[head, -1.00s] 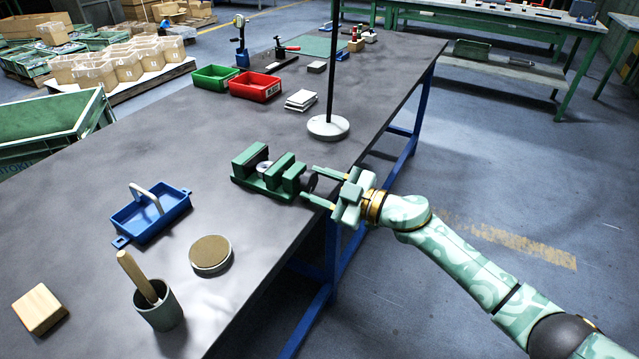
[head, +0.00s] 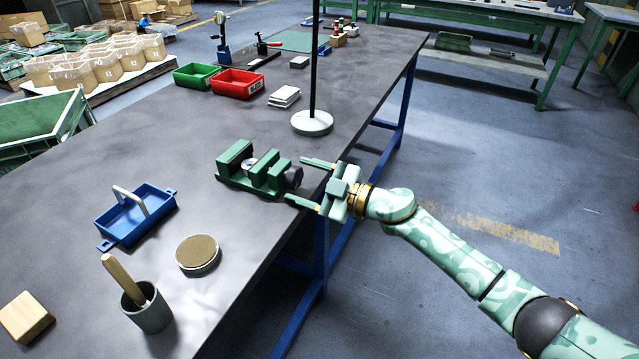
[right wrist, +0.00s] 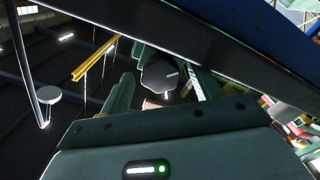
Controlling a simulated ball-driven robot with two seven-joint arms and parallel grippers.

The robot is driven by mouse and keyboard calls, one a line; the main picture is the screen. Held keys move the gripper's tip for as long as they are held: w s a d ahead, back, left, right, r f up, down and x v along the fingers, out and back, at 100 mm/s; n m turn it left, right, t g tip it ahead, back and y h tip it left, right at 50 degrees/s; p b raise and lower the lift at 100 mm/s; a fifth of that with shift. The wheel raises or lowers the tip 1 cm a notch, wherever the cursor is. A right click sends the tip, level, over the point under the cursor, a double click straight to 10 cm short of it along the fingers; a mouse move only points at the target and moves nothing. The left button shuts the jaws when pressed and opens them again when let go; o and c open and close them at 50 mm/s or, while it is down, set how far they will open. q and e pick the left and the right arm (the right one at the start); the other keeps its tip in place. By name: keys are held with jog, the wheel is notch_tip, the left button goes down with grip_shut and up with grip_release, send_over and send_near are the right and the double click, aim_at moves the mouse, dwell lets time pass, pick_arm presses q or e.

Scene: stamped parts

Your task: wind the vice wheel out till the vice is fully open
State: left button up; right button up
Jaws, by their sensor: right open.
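The green vice (head: 236,160) stands near the table's right edge. A gap shows between its left block and the middle block, with a light grey round part (head: 249,166) in it. The dark vice wheel (head: 294,177) is at its right end, facing my right arm. My right gripper (head: 297,180) is open, its two fingers on either side of the wheel, with no clear contact visible. In the right wrist view the dark wheel (right wrist: 158,76) shows between the fingers; its lower part is hidden by the gripper body. My left gripper is out of view.
A lamp-like pole on a white round base (head: 312,123) stands behind the vice. A blue tray (head: 130,222), a round tan-topped disc (head: 198,252) and a cup with a wooden handle (head: 148,309) lie in front. Red (head: 238,84) and green bins are further back.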

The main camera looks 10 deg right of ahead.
pick_arm(q)
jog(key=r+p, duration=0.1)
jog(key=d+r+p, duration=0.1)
jog(key=p, duration=0.1)
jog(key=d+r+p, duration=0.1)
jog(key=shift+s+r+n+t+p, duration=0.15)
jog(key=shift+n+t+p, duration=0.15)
pick_arm(e)
jog(key=v, duration=1.6)
jog(key=shift+d, duration=0.15)
